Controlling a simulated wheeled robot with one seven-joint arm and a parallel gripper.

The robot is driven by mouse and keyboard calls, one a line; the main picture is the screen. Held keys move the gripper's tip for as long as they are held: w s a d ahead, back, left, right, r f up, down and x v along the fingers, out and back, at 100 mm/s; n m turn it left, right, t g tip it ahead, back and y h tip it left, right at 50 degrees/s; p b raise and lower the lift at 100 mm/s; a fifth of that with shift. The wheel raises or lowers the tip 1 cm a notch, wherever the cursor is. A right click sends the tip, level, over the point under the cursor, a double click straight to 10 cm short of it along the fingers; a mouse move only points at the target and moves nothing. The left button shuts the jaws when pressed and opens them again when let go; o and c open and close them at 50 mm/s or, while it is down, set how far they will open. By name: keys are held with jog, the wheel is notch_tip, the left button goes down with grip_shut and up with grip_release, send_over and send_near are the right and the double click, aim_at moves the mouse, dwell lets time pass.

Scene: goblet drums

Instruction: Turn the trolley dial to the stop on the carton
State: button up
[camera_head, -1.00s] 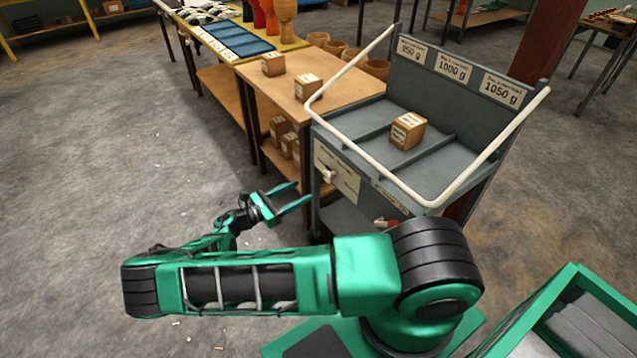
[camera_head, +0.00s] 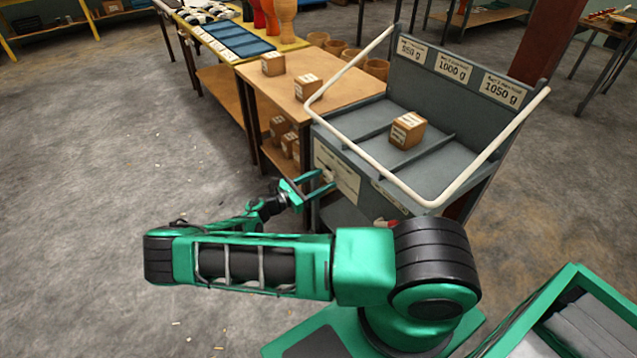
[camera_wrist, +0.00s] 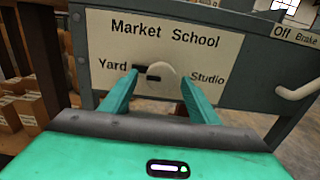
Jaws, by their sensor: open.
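The grey trolley (camera_head: 345,212) carries a white dial plate (camera_wrist: 115,55) on its side, lettered Market, School, Yard and Studio. The pale round dial (camera_wrist: 162,72) sits on that plate, with a dark bar on its left side toward Yard. My gripper (camera_wrist: 159,80) is open, its green fingers on either side of the dial in the wrist view; I cannot tell whether they touch it. In the head view my gripper (camera_head: 326,182) is at the trolley's left side. A brown carton (camera_head: 407,130) stands on the trolley top; its label is too small to read.
A wooden table (camera_head: 290,92) with small cartons on top adjoins the trolley, and more cartons (camera_wrist: 22,108) lie beneath it. A white rail (camera_head: 375,170) edges the trolley top. An "Off Brake" label (camera_wrist: 296,35) is right of the dial plate. Floor at left is clear.

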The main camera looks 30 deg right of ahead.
jog(key=shift+c, duration=0.4)
jog(key=c, duration=1)
jog(key=shift+a, duration=0.45)
jog(key=shift+d, duration=0.4)
